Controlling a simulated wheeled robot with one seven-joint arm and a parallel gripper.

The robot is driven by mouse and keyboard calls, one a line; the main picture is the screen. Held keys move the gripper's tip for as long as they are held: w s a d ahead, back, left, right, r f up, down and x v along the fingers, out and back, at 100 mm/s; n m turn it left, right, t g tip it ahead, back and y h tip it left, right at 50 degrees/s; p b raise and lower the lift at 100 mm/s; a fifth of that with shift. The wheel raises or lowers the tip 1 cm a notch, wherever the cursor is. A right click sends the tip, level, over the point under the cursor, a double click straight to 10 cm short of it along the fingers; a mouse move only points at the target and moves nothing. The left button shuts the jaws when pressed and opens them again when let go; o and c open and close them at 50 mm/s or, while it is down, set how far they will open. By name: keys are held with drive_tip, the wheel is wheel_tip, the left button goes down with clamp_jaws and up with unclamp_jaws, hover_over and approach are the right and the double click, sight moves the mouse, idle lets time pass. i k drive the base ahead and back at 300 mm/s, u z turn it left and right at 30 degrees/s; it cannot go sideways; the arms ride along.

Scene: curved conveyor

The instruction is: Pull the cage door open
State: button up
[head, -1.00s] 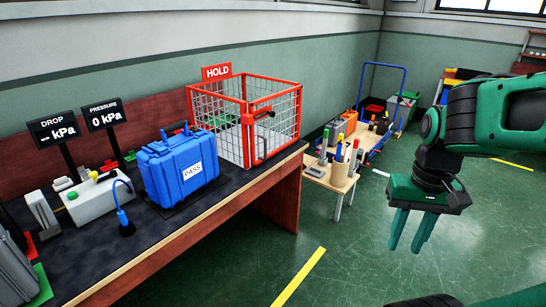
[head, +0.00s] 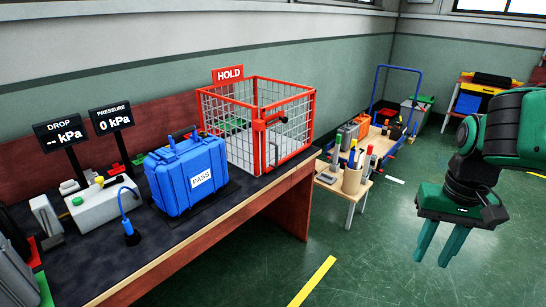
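The cage (head: 255,127) has a red frame and pale wire mesh, with a HOLD sign (head: 229,75) above its back edge. It stands on the far right part of the dark bench. The door looks shut. My gripper (head: 438,250) hangs at the right of the head view, well away from the cage, over the floor. Its two green fingers point down with a gap between them, and nothing is held.
A blue case (head: 182,177) marked PASS stands on the bench (head: 185,240), left of the cage. Two gauge displays stand farther left. A small table (head: 350,184) with a tool cup (head: 352,180) stands right of the bench.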

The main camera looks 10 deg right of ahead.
sight(264, 169)
drive_tip(key=i, duration=0.85)
